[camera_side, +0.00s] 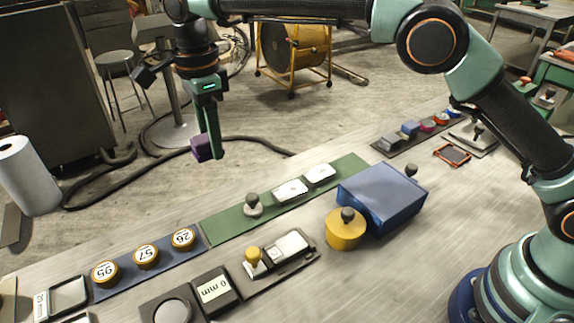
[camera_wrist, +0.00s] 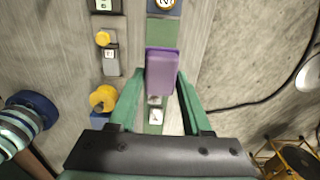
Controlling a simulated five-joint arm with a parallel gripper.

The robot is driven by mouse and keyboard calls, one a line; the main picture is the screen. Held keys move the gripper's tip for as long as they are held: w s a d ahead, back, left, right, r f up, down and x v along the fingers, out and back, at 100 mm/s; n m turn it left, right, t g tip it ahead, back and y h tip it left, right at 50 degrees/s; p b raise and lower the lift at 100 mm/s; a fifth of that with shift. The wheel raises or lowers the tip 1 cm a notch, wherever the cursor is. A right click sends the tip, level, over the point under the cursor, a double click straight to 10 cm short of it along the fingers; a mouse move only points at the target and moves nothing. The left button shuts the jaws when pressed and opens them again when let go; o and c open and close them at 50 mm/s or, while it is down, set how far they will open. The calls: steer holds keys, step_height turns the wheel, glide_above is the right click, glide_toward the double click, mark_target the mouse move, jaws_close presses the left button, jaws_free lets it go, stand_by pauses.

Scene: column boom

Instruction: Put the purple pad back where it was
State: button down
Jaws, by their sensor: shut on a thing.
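My gripper (camera_side: 211,150) is shut on the purple pad (camera_side: 203,147) and holds it up in the air, appearing beyond the bench's far edge in the side view. In the wrist view the purple pad (camera_wrist: 161,72) sits at the tips of my green fingers (camera_wrist: 158,98). It covers part of the green mat below it. The green mat (camera_side: 222,226) bears a knobbed grey piece (camera_side: 253,205) and two white-topped pieces (camera_side: 290,190) (camera_side: 320,174). A bare stretch of the mat shows at its left end.
A blue strip (camera_side: 121,287) with round numbered pieces lies left of the mat. A blue box (camera_side: 382,197) and a yellow knobbed cylinder (camera_side: 345,232) stand in front of it. A dark tray (camera_side: 287,268) lies nearer. A strip of small coloured pieces (camera_side: 413,130) lies far right.

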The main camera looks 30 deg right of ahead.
mark_target(226, 224)
steer(key=shift+a+r, duration=0.1)
steer(key=shift+a, duration=0.05)
steer(key=shift+w, duration=0.1)
step_height(226, 224, down, 20)
steer(key=shift+r, duration=0.1)
stand_by(0.4)
steer(key=shift+c, duration=1.7)
jaws_free()
